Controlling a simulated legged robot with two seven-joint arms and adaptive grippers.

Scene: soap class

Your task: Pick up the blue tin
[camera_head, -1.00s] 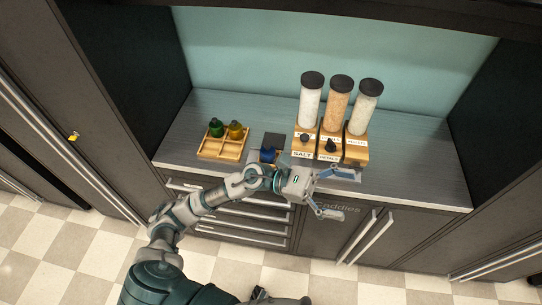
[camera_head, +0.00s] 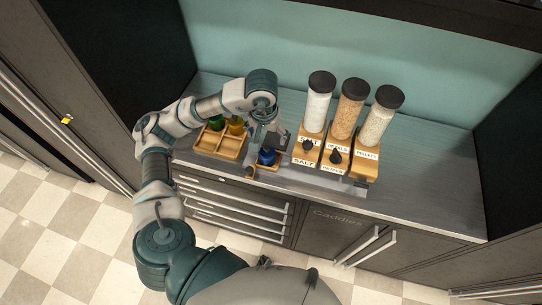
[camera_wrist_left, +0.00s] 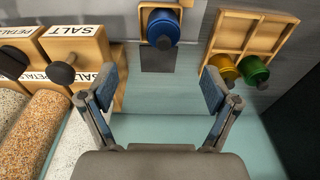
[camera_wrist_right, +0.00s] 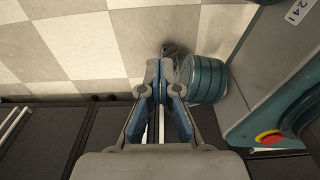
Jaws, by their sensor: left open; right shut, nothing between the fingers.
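The blue tin (camera_head: 266,157) sits upright in a small wooden holder (camera_head: 252,172) near the counter's front edge. In the left wrist view the blue tin (camera_wrist_left: 163,30) is at the top middle, with its holder (camera_wrist_left: 147,8) around it. My left gripper (camera_wrist_left: 160,88) is open and empty, its two fingers spread to either side below the tin in that view. In the head view my left gripper (camera_head: 269,133) hangs just behind the tin, partly hidden by my wrist. My right gripper (camera_wrist_right: 161,72) is shut and empty over the checkered floor, away from the counter.
A divided wooden tray (camera_head: 228,148) with green (camera_head: 217,122) and amber (camera_head: 235,126) containers stands left of the tin. Several tall dispensers on wooden stands (camera_head: 304,155), one labelled SALT, stand close to its right. A teal wall (camera_head: 330,40) closes the back.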

